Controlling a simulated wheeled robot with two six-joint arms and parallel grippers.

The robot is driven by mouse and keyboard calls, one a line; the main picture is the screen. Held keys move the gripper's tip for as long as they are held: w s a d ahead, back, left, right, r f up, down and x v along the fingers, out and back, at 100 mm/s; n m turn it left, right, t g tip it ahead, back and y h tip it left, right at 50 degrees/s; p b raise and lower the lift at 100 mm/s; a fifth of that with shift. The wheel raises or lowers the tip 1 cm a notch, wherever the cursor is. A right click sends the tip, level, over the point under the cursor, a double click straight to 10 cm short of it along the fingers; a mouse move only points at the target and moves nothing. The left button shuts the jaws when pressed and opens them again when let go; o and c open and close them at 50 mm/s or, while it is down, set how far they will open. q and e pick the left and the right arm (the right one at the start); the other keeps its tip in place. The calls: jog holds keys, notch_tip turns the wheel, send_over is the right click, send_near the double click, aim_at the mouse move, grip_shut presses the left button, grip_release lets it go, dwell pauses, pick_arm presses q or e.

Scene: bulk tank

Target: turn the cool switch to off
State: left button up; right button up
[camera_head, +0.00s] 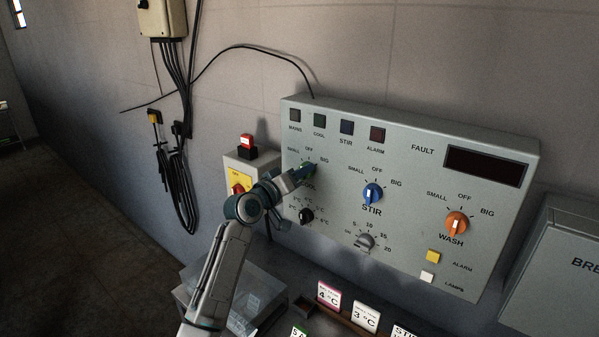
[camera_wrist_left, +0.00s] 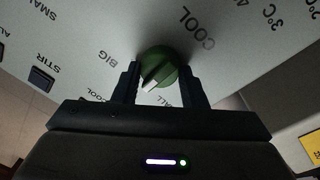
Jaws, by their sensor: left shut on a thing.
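The cool switch is a green knob (camera_head: 308,168) at the left of the grey control panel (camera_head: 410,160). In the left wrist view, the knob (camera_wrist_left: 163,62) sits between the two fingers of my left gripper (camera_wrist_left: 160,85). My left gripper (camera_head: 301,174) is shut on it. The knob's white pointer points down and left in the wrist view, between the BIG and SMALL labels. The OFF label is hidden there; in the head view it shows above the knob. My right gripper is not in view.
To the right are a blue stir knob (camera_head: 372,194) and an orange wash knob (camera_head: 457,223). A black dial (camera_head: 306,216) and grey dial (camera_head: 365,243) sit below. A box with a red button (camera_head: 246,141) stands left of the panel. Cards (camera_head: 328,294) stand below it.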

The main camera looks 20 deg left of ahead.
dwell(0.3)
pick_arm(q)
jog(key=o, duration=1)
jog(key=shift+s, duration=0.1)
jog(key=b+v, duration=0.3)
jog(key=v, duration=0.7)
jog(key=shift+s+a, duration=0.15)
jog(key=shift+s, duration=0.15)
